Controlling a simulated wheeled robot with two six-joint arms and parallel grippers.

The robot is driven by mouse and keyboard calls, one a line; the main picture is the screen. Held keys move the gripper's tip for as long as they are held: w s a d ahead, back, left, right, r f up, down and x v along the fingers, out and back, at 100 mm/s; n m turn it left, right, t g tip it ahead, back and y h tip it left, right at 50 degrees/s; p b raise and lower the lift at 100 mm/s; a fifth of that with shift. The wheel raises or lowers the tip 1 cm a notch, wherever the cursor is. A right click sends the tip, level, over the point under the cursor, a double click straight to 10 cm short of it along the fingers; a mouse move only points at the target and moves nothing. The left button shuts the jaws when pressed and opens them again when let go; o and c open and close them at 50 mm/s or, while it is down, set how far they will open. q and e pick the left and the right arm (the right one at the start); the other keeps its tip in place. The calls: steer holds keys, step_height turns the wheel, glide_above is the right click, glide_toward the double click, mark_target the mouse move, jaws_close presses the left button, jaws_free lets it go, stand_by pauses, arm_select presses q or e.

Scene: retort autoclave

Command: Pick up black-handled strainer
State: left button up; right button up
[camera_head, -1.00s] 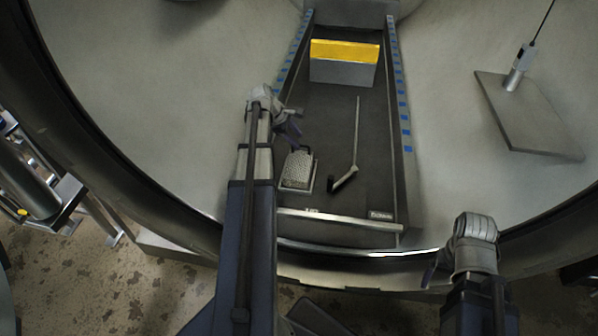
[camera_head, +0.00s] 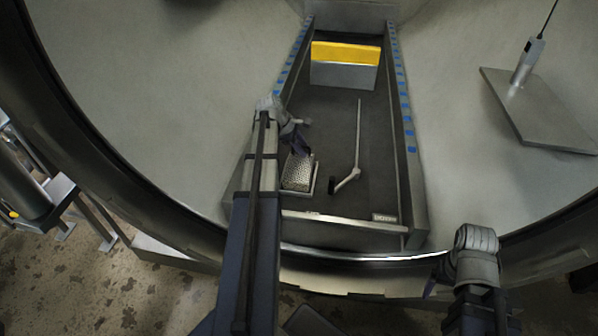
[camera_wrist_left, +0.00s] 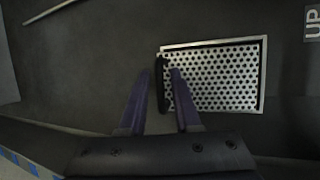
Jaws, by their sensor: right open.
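The strainer (camera_head: 297,174) is a flat perforated metal piece lying in the near left part of the dark-floored trough. It also shows in the left wrist view (camera_wrist_left: 215,78), where its black handle (camera_wrist_left: 161,85) runs along its left edge. My left gripper (camera_head: 303,148) is over the strainer's far end in the head view. In the left wrist view my left gripper (camera_wrist_left: 160,72) is open, and the handle appears between its two fingers. I cannot tell whether the fingers touch it or are still above it. My right gripper (camera_head: 432,284) is at the lower right, outside the trough, empty.
A thin rod with a bent end (camera_head: 347,178) lies right of the strainer. A yellow-topped grey block (camera_head: 345,66) stands at the trough's far end. Side rails (camera_head: 408,135) and a front lip (camera_head: 340,222) bound the trough. A metal plate (camera_head: 545,112) is at right.

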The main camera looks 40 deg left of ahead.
arm_select(q)
jaws_close()
stand_by(1.1)
